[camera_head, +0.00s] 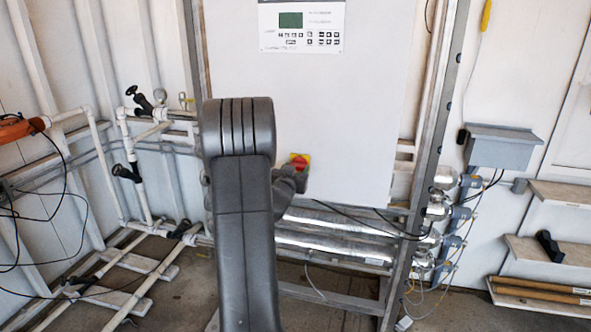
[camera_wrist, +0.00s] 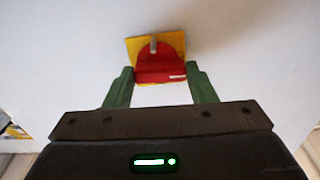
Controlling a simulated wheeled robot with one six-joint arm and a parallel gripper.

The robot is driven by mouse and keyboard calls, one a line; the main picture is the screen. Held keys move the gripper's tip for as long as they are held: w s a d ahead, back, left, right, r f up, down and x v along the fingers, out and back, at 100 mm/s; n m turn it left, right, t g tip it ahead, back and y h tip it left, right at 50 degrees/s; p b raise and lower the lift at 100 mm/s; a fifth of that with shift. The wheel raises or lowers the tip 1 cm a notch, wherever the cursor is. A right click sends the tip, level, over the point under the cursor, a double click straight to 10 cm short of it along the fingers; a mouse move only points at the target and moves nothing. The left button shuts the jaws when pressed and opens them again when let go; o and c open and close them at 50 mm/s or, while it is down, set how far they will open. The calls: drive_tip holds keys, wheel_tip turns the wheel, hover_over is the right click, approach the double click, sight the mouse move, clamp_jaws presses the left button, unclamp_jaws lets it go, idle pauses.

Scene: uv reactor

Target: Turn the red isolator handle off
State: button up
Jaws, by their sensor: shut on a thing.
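The red isolator handle (camera_wrist: 160,66) sits on a yellow plate on the white cabinet face. In the wrist view the yellow plate (camera_wrist: 133,46) is slightly tilted, and the red handle lies between my gripper's green fingers. My gripper (camera_wrist: 160,82) is shut on the handle, with one finger at each side of its lower part. In the head view the red handle (camera_head: 300,160) shows at the lower part of the cabinet, partly hidden behind my gripper and arm. The exact handle angle is hard to tell.
The white cabinet (camera_head: 330,110) carries a control panel (camera_head: 301,27) with a green screen. White pipes with black valves (camera_head: 140,150) stand at the left. Shiny metal tubes (camera_head: 335,240) run below the cabinet. A grey box (camera_head: 500,147) and shelves (camera_head: 560,255) are at the right.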

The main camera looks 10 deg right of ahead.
drive_tip(key=shift+f+n, duration=0.1)
drive_tip(key=shift+n, duration=0.3)
drive_tip(key=o, duration=1)
drive_tip(key=shift+c, duration=0.2)
drive_tip(key=b+v, duration=0.2)
drive_tip(key=v, duration=1.2)
drive_tip(key=shift+w+d, duration=0.15)
drive_tip(key=shift+w, duration=0.05)
drive_tip(key=p+x, duration=0.2)
drive_tip(key=x, duration=1.1)
drive_tip(key=shift+w+d, duration=0.15)
drive_tip(key=shift+w, duration=0.15)
